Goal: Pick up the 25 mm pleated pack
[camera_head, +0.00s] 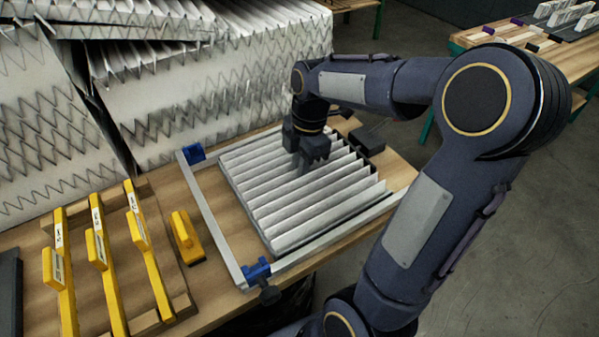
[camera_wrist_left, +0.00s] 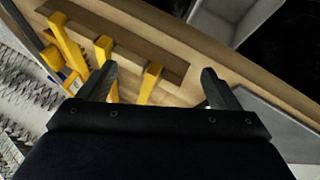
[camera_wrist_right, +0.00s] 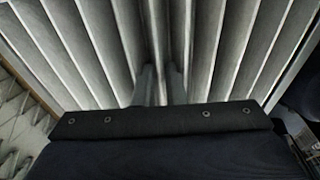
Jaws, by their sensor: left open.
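A grey-white pleated pack (camera_head: 300,195) lies in a metal frame on the wooden table; I cannot read its pleat size. My right gripper (camera_head: 312,165) reaches down onto its far middle part. In the right wrist view, the pleats of the pack (camera_wrist_right: 75,45) fill the background, and the right gripper's fingers (camera_wrist_right: 161,85) are close together, closed about a pleat. My left gripper (camera_wrist_left: 158,78) is open and empty in the left wrist view, above the table near the yellow tools; it is not seen in the head view.
Several yellow labelled tools (camera_head: 105,260) stand in a wooden rack at left, with a yellow block (camera_head: 187,238) beside it. The metal frame (camera_head: 212,218) has blue corner clamps (camera_head: 257,270). Large pleated packs (camera_head: 215,95) stand behind. A grey bin (camera_wrist_left: 265,135) shows in the left wrist view.

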